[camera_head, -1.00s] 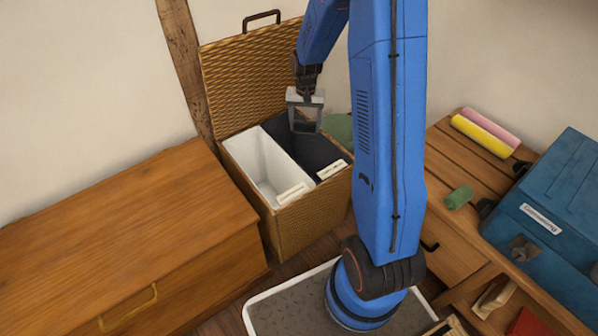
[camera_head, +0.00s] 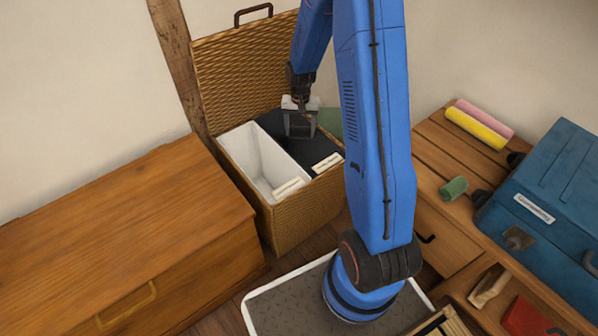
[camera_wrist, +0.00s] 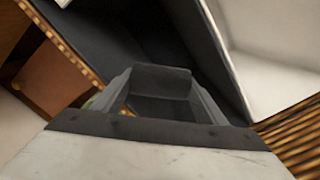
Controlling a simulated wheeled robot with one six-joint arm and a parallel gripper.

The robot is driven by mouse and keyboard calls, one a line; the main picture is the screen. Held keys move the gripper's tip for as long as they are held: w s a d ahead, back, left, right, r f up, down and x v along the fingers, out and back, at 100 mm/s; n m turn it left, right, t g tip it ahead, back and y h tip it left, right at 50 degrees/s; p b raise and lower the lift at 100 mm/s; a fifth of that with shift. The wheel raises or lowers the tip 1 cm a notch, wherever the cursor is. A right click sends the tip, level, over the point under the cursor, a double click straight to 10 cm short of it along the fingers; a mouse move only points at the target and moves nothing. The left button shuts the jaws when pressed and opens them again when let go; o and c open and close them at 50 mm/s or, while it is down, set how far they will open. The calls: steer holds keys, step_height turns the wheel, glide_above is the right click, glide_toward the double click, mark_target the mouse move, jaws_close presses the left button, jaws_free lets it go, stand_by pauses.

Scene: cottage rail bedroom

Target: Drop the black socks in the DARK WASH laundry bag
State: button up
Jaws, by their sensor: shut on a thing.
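A wicker hamper (camera_head: 297,217) with its lid raised holds a white bag (camera_head: 247,157) on the left and a dark bag (camera_head: 327,148) on the right. Each bag has a pale label on its front edge, too small to read. My gripper (camera_head: 300,128) points down over the rear part of the dark bag, around its opening. In the wrist view, my gripper (camera_wrist: 163,100) is shut on a dark bundle, the black socks (camera_wrist: 160,77), hard to tell from the dark lining (camera_wrist: 120,40) behind. How deep the fingertips reach is unclear.
The raised lid (camera_head: 240,70) stands behind my gripper. A wooden chest (camera_head: 120,230) is at the left. A wooden desk (camera_head: 437,150) at the right carries a blue toolbox (camera_head: 550,200), pink and yellow rolls (camera_head: 478,127) and a green roll (camera_head: 453,188).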

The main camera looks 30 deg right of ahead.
steer(key=o, duration=1.1)
steer(key=shift+o, duration=0.2)
step_height(320, 180, up, 18)
steer(key=shift+f, duration=0.25)
